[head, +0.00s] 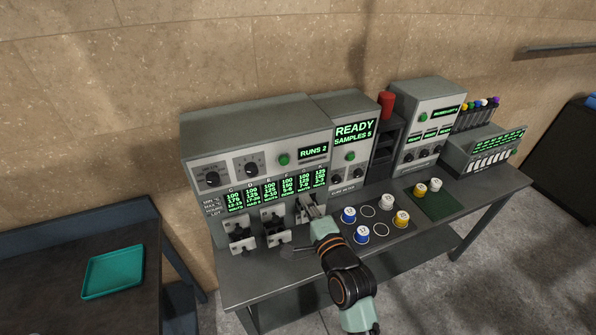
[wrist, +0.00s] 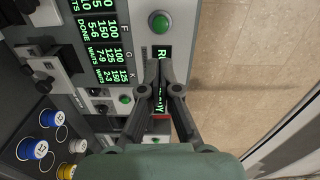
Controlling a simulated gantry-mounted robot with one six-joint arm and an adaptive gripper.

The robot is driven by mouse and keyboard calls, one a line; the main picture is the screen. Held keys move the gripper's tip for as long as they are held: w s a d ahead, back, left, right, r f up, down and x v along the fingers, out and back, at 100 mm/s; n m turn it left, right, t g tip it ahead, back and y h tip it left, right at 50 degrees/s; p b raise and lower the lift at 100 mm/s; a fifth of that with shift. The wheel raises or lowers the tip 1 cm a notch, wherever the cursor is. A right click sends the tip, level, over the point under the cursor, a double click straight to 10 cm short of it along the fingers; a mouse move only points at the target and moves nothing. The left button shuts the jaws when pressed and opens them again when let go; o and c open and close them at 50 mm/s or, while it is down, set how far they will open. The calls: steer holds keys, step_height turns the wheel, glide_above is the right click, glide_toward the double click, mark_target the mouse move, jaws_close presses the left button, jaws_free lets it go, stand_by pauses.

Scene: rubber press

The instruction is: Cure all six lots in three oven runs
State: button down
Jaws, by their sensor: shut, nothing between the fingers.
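My gripper (head: 311,207) is shut and empty, in front of the lower right of the grey oven unit (head: 285,117). In the wrist view its fingertips (wrist: 161,72) meet, overlapping a lit display that I cannot read fully. The oven unit shows RUNS 2 on its display (head: 313,151), with a round green button (head: 285,159) beside it; a green button (wrist: 161,22) also shows in the wrist view. The lot panel (head: 274,191) has columns C, D, E, F, G and K. In the wrist view F reads DONE, while G and K read WAITS. C, D and E are too small to read surely.
The neighbouring unit reads READY, SAMPLES 5 (head: 354,132). Blue, white and yellow pots, including a white one (head: 387,202), stand on the dark mat; others stand on a green mat (head: 440,206).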

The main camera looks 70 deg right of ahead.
mark_target(285, 163)
stand_by(0.3)
steer(key=x, duration=1.4)
steer(key=shift+b+x, duration=0.5)
steer(key=shift+x, duration=0.35)
